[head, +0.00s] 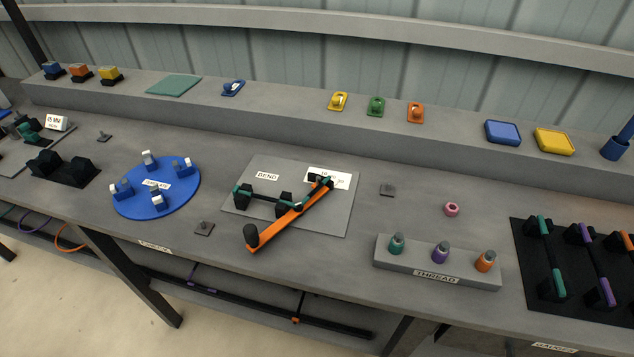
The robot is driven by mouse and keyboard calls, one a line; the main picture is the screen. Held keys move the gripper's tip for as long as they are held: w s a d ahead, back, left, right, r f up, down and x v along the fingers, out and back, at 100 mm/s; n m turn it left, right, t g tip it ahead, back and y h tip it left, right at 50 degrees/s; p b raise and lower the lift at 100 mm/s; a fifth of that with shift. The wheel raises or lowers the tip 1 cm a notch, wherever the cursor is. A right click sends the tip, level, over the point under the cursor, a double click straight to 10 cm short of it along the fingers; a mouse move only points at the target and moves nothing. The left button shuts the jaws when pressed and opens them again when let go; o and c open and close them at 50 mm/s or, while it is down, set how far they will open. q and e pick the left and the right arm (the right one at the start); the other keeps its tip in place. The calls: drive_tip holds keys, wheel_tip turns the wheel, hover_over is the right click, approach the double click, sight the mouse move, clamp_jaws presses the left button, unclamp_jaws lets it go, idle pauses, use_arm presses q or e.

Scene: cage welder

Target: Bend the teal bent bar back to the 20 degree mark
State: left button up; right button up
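The teal bent bar (244,190) lies on the grey plate labelled BEND (335,222). Its teal left end shows by a black block. Its dark middle runs right to a second black block (286,198), and a teal part shows near the orange lever. A white label (342,181) lies behind the pivot, partly covered. Its marks are too small to read, so I cannot tell the bar's angle. Neither gripper is in view.
A blue round turntable with several clamps (190,198) stands left of the plate. A grey THREAD block (388,262) with three coloured posts and a pink ring (451,209) are to the right. A raised shelf (290,112) runs behind. Bench around the knob is clear.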

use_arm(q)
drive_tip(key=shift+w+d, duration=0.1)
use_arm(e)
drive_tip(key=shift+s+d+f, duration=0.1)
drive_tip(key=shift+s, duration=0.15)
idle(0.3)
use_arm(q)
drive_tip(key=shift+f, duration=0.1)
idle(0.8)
